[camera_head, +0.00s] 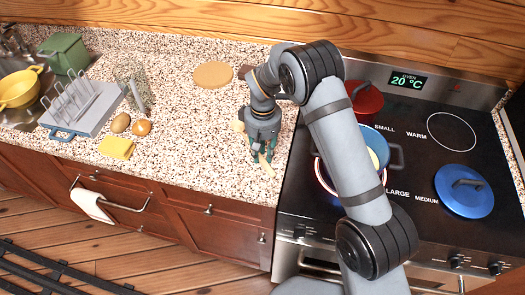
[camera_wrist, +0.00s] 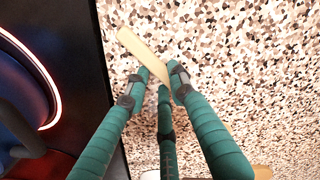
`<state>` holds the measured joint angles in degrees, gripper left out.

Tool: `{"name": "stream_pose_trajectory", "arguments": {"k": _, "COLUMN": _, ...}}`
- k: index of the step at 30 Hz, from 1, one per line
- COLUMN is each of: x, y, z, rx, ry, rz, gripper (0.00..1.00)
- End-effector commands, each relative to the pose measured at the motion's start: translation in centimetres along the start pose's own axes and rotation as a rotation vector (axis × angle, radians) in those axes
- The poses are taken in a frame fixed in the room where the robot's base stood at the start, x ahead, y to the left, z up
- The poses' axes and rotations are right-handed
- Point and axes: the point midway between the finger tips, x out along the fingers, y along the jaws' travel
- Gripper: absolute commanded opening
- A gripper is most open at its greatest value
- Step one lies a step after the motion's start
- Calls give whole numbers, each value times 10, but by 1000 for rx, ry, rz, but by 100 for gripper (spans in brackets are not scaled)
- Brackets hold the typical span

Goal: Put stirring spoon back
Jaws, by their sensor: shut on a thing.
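A pale wooden stirring spoon (camera_head: 266,166) is in my gripper (camera_head: 260,151), low over the speckled counter just left of the stove. In the wrist view one flat end of the spoon (camera_wrist: 142,47) sticks out beyond the green fingers of my gripper (camera_wrist: 160,84), which are shut on it. The rest of the spoon is partly hidden by the fingers. I cannot tell whether the spoon touches the counter. A cream-coloured thing (camera_head: 237,126) lies on the counter beside my gripper, partly hidden; I cannot tell what it is.
Right of the counter, the stove has a glowing burner (camera_head: 321,176), a blue pot (camera_head: 377,147) partly behind my arm, a red pot (camera_head: 365,101) and a blue lid (camera_head: 464,191). A round board (camera_head: 213,75), glass jar (camera_head: 131,83), dish rack (camera_head: 82,106) and yellow cloth (camera_head: 117,147) occupy the counter.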

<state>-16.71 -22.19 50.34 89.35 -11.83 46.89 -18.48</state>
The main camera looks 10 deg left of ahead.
Motion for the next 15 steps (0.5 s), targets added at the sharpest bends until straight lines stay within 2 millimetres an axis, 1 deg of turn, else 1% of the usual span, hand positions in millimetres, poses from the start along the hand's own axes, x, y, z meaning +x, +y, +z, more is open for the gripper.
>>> {"name": "stream_pose_trajectory", "arguments": {"k": 6, "x": 0, "y": 0, "z": 0, "rx": 0, "ry": 2, "rz": 0, "gripper": 2}}
{"name": "stream_pose_trajectory", "arguments": {"k": 10, "x": 5, "y": 0, "z": 0, "rx": 0, "ry": 1, "rz": 0, "gripper": 2}}
{"name": "stream_pose_trajectory", "arguments": {"k": 11, "x": 4, "y": 0, "z": 0, "rx": 0, "ry": 1, "rz": 0, "gripper": 24}}
{"name": "stream_pose_trajectory", "arguments": {"k": 15, "x": 3, "y": 0, "z": 0, "rx": 0, "ry": 1, "rz": 0, "gripper": 32}}
